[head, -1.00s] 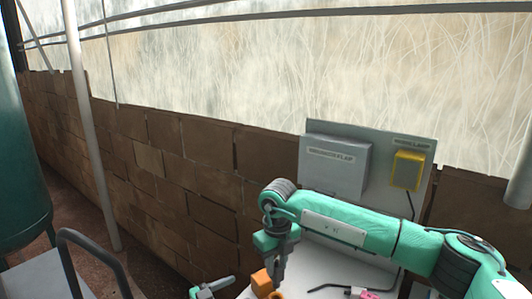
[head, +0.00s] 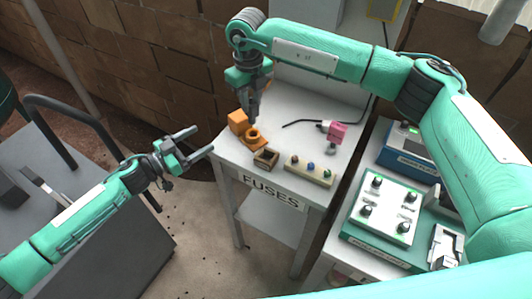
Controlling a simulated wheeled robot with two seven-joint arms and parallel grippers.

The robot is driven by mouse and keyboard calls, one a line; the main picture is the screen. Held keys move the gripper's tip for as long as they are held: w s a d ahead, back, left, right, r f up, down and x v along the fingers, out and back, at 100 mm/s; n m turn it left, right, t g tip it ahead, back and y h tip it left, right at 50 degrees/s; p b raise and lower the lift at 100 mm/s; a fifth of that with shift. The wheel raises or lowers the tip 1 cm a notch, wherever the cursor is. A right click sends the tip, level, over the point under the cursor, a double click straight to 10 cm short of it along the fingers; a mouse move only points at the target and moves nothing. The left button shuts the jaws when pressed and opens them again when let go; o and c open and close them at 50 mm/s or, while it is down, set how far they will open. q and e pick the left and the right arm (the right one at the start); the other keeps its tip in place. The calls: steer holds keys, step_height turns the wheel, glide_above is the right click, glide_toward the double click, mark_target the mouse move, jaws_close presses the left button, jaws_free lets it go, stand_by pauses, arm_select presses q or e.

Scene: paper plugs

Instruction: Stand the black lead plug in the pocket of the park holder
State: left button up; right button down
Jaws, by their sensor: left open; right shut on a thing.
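The park holder (head: 254,134) looks to be the orange piece with a round ring pocket at the table's back left corner. My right gripper (head: 254,115) points down directly over the ring, its fingertips close to the opening. It is shut on a small dark thing, which looks like the black lead plug; the fingers mostly hide it. I cannot tell whether its lower end is inside the pocket. My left gripper (head: 204,141) is open and empty, left of the table with its fingers pointing right.
An orange block (head: 238,121) adjoins the ring. A small dark-wood box (head: 266,158), a cream strip with several coloured knobs (head: 310,170) and a pink piece (head: 335,132) with a thin black rod or lead beside it lie on the white table (head: 290,145). Panels (head: 380,208) stand at right.

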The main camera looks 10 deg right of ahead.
steer(key=s+d+b, duration=0.1)
steer(key=s+d, duration=0.2)
steer(key=s, duration=0.5)
steer(key=shift+s, duration=0.3)
stand_by(0.5)
steer(key=shift+d+f+b, duration=0.1)
steer(key=shift+f+b, duration=0.05)
steer(key=shift+b, duration=0.2)
step_height(320, 180, down, 3)
steer(key=b, duration=0.3)
steer(key=shift+b, duration=0.45)
stand_by(0.6)
steer(key=shift+f, duration=0.25)
steer(key=shift+f+b, duration=1.85)
steer(key=shift+b, duration=0.05)
steer(key=c, duration=1.1)
jaws_free()
